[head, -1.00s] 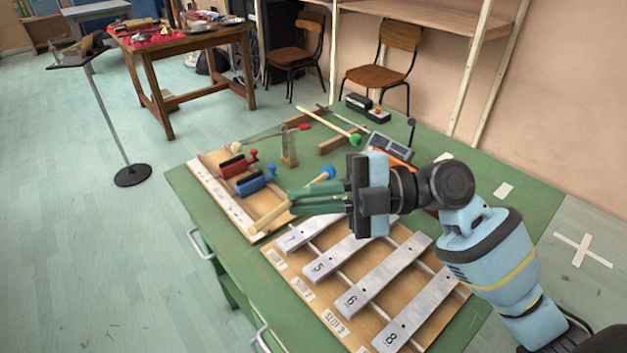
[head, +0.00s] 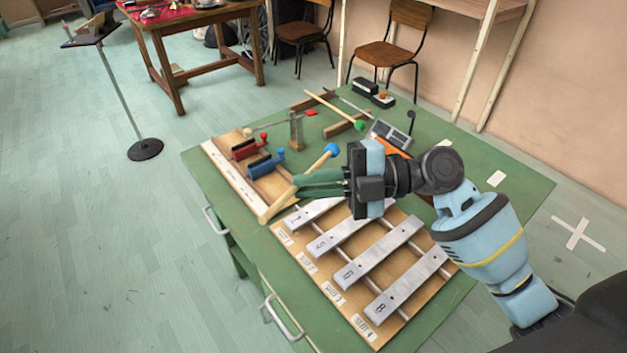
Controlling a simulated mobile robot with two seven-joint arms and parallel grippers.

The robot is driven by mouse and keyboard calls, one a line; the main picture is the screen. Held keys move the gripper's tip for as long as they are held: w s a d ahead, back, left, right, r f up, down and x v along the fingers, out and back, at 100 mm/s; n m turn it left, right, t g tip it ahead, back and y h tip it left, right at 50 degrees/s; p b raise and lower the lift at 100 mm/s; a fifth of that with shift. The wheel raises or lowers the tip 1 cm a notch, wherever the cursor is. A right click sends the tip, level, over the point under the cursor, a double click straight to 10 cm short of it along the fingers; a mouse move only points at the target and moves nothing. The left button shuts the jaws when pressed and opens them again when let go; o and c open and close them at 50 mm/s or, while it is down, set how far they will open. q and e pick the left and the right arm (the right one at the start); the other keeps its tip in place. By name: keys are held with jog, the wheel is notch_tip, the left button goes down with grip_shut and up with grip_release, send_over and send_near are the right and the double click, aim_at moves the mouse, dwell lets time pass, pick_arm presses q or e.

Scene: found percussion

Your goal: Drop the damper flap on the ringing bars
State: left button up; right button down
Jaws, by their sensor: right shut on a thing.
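The ringing bars (head: 377,252) are several silver numbered bars on a wooden frame (head: 350,312) with slot labels. My right gripper (head: 298,188) is above the left end of the bars, its greenish fingers pointing left. It is shut on what looks like the wooden stick of a blue-headed mallet (head: 332,150); the stick's thick end (head: 276,207) slants down-left. I cannot clearly make out the damper flap. An orange part (head: 393,152) shows behind the gripper, partly hidden by it, and I cannot tell what it is. My left gripper is not in view.
A red block (head: 248,149) and a blue block (head: 265,166) sit on a wooden board. A green-headed mallet (head: 335,109) and a grey device (head: 390,134) lie behind. The green table's (head: 228,205) left edge has handles. A stand (head: 124,98) is on the floor.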

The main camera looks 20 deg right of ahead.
notch_tip(320, 180, down, 12)
jog(key=r+b, duration=0.1)
jog(key=b, duration=0.2)
notch_tip(320, 180, up, 8)
jog(key=p, duration=0.2)
jog(key=shift+r, duration=0.15)
dwell(0.4)
